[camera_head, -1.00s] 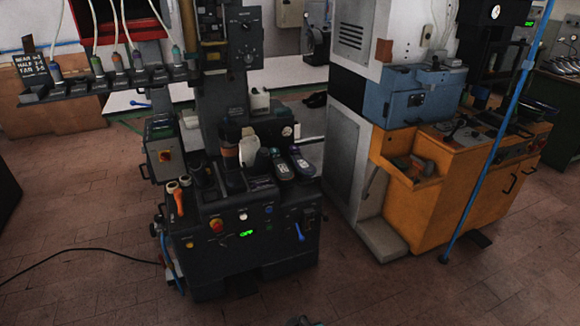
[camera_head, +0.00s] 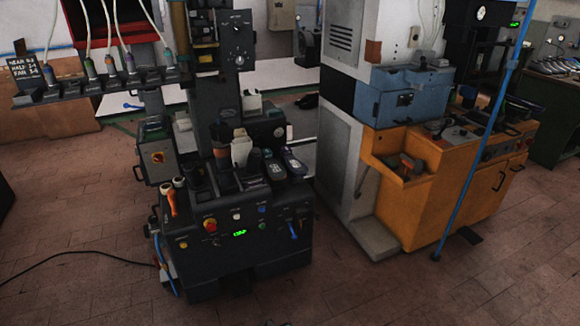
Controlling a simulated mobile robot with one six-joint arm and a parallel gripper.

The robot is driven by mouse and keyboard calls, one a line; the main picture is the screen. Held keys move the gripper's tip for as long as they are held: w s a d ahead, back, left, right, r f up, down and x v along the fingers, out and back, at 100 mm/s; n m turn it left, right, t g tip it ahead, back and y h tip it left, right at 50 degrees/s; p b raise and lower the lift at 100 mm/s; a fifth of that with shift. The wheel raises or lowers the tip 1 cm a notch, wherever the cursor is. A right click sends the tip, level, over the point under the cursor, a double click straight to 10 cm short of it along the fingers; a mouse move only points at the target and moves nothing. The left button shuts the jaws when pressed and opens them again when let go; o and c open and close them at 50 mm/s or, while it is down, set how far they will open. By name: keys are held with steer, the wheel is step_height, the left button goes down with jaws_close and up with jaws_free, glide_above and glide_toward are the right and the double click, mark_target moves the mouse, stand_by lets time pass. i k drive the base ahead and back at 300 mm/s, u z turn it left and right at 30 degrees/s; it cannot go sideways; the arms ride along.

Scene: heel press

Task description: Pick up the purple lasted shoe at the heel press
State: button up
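The heel press (camera_head: 235,235) is a dark machine left of centre, with buttons and a green display on its front. Two small lasted shoes lie side by side on the right of its top ledge. The right one (camera_head: 294,162) looks dark with a bluish-purple tint. The left one (camera_head: 273,168) looks dark with a grey-green tint. At this size I cannot tell surely which is the purple one.
A blue and orange machine (camera_head: 430,190) stands close on the right, with a thin blue pole (camera_head: 470,180) before it. A black cable (camera_head: 80,252) lies on the floor.

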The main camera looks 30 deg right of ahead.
mark_target(294, 166)
steer(key=z, duration=0.05)
steer(key=i, duration=1)
steer(key=u, duration=0.05)
